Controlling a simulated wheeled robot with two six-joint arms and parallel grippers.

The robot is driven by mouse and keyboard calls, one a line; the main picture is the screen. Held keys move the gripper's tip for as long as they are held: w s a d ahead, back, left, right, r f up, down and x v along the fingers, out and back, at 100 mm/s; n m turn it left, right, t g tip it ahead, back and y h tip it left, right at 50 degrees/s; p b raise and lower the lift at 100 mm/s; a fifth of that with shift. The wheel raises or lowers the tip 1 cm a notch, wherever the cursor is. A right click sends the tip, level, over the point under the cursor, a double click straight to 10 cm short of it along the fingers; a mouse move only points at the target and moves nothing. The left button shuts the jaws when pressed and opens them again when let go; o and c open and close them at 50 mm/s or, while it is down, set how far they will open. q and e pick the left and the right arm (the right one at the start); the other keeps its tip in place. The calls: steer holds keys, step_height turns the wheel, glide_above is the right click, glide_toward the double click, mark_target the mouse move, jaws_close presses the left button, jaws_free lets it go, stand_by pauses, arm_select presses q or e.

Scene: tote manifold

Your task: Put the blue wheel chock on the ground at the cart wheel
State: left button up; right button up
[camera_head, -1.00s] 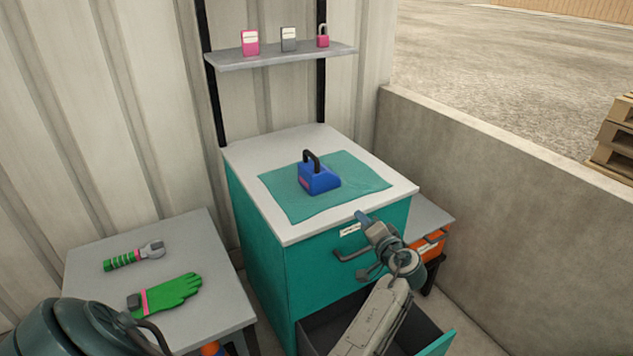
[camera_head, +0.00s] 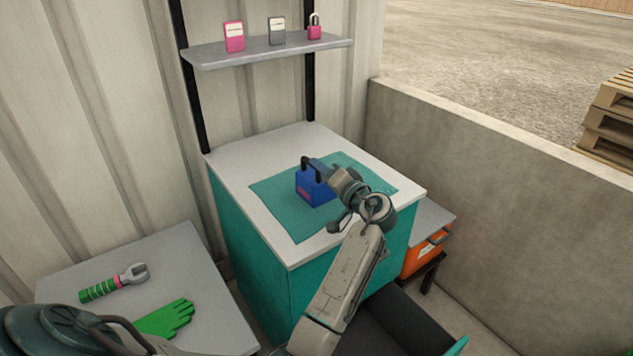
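The blue wheel chock (camera_head: 311,190) with its black handle stands on a teal cloth (camera_head: 285,212) on top of the teal cabinet (camera_head: 240,158). My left gripper (camera_head: 322,170) is over the right side of the chock, close to its handle, and covers part of both. Its fingers are seen from behind, so I cannot tell whether they are open, shut or touching the handle. My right gripper is not in view. No cart wheel shows in this view.
An open drawer (camera_head: 400,325) juts out at the cabinet's front. A grey table (camera_head: 205,290) at left holds a wrench (camera_head: 115,283) and a green glove (camera_head: 165,318). A shelf (camera_head: 265,51) hangs above. An orange box (camera_head: 425,254) and concrete wall (camera_head: 500,165) are at right.

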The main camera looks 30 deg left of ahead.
mark_target(302, 157)
arm_select(q)
steer(key=shift+x, duration=1.1)
steer(key=shift+f+p+x, duration=0.2)
steer(key=shift+p+x, duration=0.3)
steer(key=shift+x, duration=0.65)
steer(key=shift+f+p+x, duration=0.25)
steer(key=shift+p+x, duration=0.25)
steer(key=shift+x, duration=0.6)
steer(key=shift+w+d, duration=0.1)
steer(key=shift+w, duration=0.05)
jaws_close()
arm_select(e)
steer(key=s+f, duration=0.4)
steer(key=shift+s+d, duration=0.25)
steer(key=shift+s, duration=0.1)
arm_select(q)
steer(key=shift+r, duration=0.1)
